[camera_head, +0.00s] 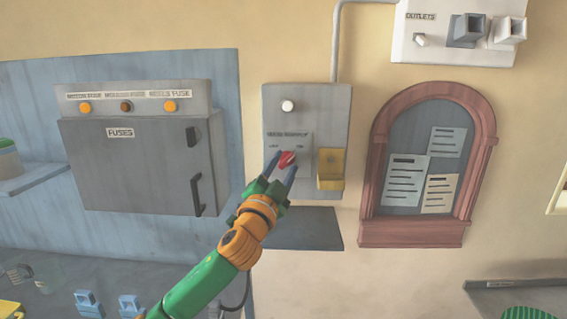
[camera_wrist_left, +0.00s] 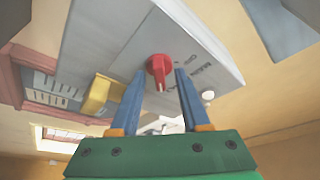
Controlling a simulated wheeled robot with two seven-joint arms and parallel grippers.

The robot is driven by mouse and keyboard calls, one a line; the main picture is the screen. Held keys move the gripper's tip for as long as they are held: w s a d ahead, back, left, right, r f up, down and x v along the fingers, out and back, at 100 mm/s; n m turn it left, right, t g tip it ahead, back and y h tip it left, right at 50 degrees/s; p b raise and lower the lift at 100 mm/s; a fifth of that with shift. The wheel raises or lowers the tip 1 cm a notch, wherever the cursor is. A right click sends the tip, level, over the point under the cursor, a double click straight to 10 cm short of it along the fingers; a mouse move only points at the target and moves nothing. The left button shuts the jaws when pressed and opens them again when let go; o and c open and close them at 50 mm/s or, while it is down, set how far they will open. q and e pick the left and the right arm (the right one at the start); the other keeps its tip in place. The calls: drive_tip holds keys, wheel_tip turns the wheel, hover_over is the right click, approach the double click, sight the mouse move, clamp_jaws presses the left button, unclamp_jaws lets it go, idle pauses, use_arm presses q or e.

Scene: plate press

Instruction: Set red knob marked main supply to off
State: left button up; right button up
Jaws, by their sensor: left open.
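The red knob (camera_head: 287,158) sits on the grey main supply panel (camera_head: 335,112) on the wall, below a label strip. It also shows in the left wrist view (camera_wrist_left: 159,66), with a pointer ridge and lettering on the plate behind it. My left gripper (camera_head: 280,164) is at the knob with its two blue fingers spread. In the left wrist view my left gripper (camera_wrist_left: 157,80) has one finger on each side of the knob, and the fingers look apart from it. Part of the knob and its markings is hidden by the fingers in the head view. My right gripper is not in view.
A yellow block (camera_head: 330,170) is on the panel to the right of the knob, and a white round lamp (camera_head: 288,105) is above. A grey fuse box (camera_head: 135,160) hangs left, an arched notice board (camera_head: 428,165) right. A dark shelf (camera_head: 305,230) is below the panel.

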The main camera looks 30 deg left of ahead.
use_arm(q)
clamp_jaws()
drive_tip(key=shift+f, duration=0.1)
